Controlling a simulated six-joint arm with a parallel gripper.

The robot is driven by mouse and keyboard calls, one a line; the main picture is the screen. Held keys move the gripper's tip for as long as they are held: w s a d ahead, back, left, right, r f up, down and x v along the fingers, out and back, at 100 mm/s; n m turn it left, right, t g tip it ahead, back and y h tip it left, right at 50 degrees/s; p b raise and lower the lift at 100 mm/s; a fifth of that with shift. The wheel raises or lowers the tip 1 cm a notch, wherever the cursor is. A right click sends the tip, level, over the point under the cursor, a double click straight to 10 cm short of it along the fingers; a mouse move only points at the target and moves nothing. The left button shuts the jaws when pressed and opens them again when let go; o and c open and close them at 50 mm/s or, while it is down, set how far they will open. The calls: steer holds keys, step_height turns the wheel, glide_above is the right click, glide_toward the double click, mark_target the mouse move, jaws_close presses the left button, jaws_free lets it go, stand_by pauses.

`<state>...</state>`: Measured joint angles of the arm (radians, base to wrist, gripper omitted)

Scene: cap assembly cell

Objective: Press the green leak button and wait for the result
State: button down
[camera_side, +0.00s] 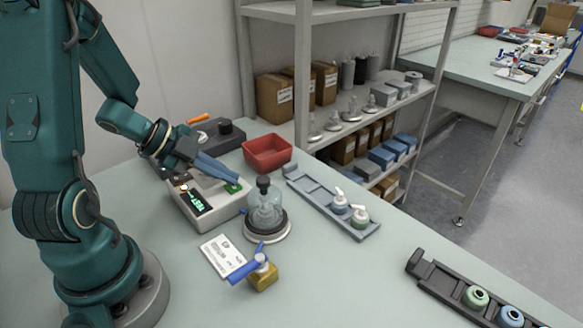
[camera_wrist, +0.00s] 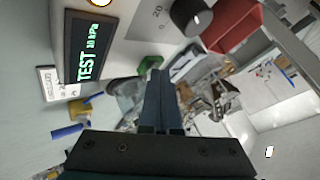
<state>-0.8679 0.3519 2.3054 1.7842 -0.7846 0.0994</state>
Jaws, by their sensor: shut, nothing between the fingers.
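The leak tester (camera_side: 212,209) is a pale box with a black display (camera_side: 193,200). In the wrist view the display (camera_wrist: 90,48) reads "TEST" and what looks like "10 kPa" in green. The green button (camera_side: 234,188) is on the tester's top, and it also shows in the wrist view (camera_wrist: 151,62). My gripper (camera_side: 236,181) is shut and empty, its fingertips (camera_wrist: 159,73) right at the button. I cannot tell whether they touch it. A clear dome with a dark top (camera_side: 265,210) stands on a round base right of the tester.
A red bin (camera_side: 267,152) and a dark device (camera_side: 217,138) are behind the tester. A printed card (camera_side: 226,257) and a yellow block with blue handle (camera_side: 263,278) lie in front. A dark rack (camera_side: 450,288) is at right.

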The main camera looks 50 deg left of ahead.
mark_target(227, 186)
steer(key=shift+r, duration=0.1)
stand_by(0.3)
steer(key=shift+r, duration=0.75)
steer(key=shift+r, duration=2.5)
